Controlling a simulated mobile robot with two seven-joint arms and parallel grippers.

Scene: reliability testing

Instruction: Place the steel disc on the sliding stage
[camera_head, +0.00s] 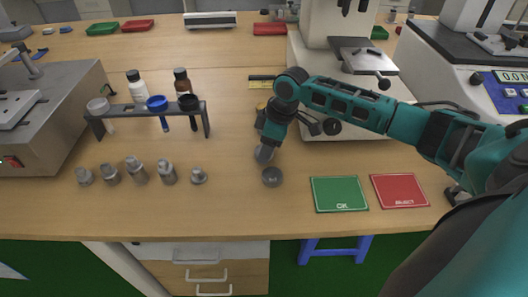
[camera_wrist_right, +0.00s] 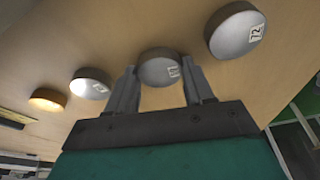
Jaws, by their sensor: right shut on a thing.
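My right gripper (camera_head: 265,153) reaches down over the middle of the table. In the right wrist view its two fingers (camera_wrist_right: 160,88) are shut on a grey steel disc (camera_wrist_right: 159,67) with a small label. I cannot tell whether this disc still touches the table. The head view mostly hides it behind the gripper. Another grey disc (camera_head: 272,176) lies just in front of the gripper and is apart from it. A grey platform with a knob (camera_head: 363,57), which looks like the sliding stage, is on a white machine (camera_head: 312,80) at the back; its top looks bare. My left gripper is not in view.
A green OK mat (camera_head: 339,194) and a red REJECT mat (camera_head: 400,190) lie at front right. A tube rack (camera_head: 150,112) and several metal weights (camera_head: 137,170) stand left. In the wrist view, another silver disc (camera_wrist_right: 90,83) and a gold disc (camera_wrist_right: 47,99) lie in line.

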